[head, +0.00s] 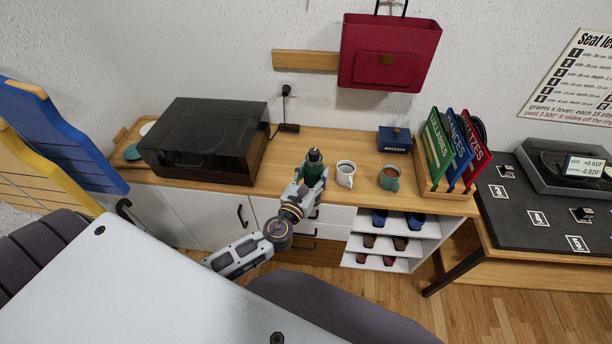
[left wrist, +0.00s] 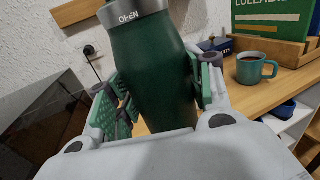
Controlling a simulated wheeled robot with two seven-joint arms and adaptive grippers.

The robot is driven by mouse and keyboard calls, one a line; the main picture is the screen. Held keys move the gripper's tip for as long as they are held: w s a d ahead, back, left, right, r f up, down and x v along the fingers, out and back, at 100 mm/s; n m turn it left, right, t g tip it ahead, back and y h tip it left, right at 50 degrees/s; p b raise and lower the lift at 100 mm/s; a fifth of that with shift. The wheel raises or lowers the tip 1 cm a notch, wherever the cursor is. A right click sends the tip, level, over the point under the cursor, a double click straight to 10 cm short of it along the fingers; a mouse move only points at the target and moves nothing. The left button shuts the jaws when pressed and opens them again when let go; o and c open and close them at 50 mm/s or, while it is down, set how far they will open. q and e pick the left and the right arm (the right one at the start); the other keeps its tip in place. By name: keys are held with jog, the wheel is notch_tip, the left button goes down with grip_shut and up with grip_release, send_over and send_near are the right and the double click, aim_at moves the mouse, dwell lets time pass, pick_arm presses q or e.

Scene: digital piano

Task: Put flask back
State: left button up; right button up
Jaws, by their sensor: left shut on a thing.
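The flask (head: 314,169) is dark green with a metal top. My left gripper (head: 311,184) is shut on it and holds it upright at the front of the wooden sideboard (head: 228,183), left of the white mug. In the left wrist view the flask (left wrist: 150,68) fills the middle, slightly tilted, between the green finger pads of my left gripper (left wrist: 157,85). Letters show on its metal collar. I cannot tell whether its base touches the sideboard top. My right gripper is not in view.
A white mug (head: 345,172) and a teal mug (head: 389,177) stand just right of the flask. A turntable with a dark lid (head: 207,136) is to the left. A dark blue box (head: 394,139) and a record rack (head: 440,186) are to the right.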

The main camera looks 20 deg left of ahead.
pick_arm(q)
jog(key=w+a+r+n+y+b, duration=0.25)
jog(key=w+r+y+b, duration=0.2)
jog(key=w+r, duration=0.95)
jog(key=a+f+n+g+y+b, duration=0.1)
jog(key=a+f+n+g+y, duration=0.3)
jog(key=f, duration=0.4)
jog(key=s+a+n+y, duration=0.1)
jog(key=a+y, duration=0.1)
jog(key=shift+a+y, duration=0.2)
jog(key=shift+y, duration=0.15)
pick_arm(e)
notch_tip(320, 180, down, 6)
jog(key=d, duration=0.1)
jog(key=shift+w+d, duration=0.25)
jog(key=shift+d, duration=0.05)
pick_arm(q)
jog(key=shift+f+n, duration=0.1)
jog(key=shift+n, duration=0.15)
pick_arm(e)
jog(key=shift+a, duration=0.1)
